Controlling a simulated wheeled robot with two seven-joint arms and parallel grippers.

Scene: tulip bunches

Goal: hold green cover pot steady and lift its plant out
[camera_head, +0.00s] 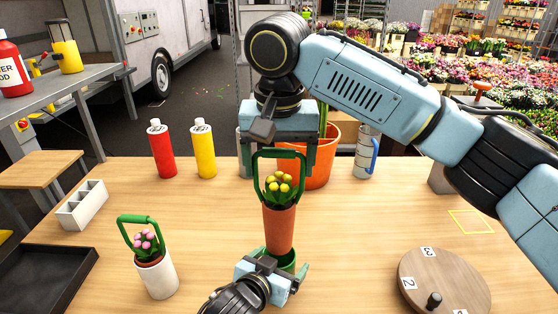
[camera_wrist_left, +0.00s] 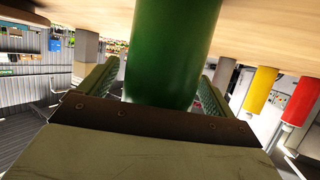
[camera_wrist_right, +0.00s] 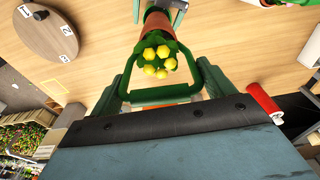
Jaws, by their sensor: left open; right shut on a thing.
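The terracotta pot (camera_head: 279,229) with yellow tulips (camera_head: 279,183) hangs upright under its green handle (camera_head: 256,178). My right gripper (camera_head: 279,148) is shut on the top of this handle; the handle also shows in the right wrist view (camera_wrist_right: 203,75). The green cover pot (camera_head: 287,262) is directly below, on the table. Most of the terracotta pot shows above it; whether its lower end is still inside the rim I cannot tell. My left gripper (camera_head: 279,268) is open, its fingers on either side of the cover pot, which also fills the middle of the left wrist view (camera_wrist_left: 172,50).
A white pot (camera_head: 157,278) with pink tulips stands left. Red (camera_head: 161,150) and yellow (camera_head: 204,150) bottles and an orange pot (camera_head: 322,160) stand behind. A numbered wooden disc (camera_head: 440,280) is front right, a black tray (camera_head: 45,280) front left. The table between is mostly clear.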

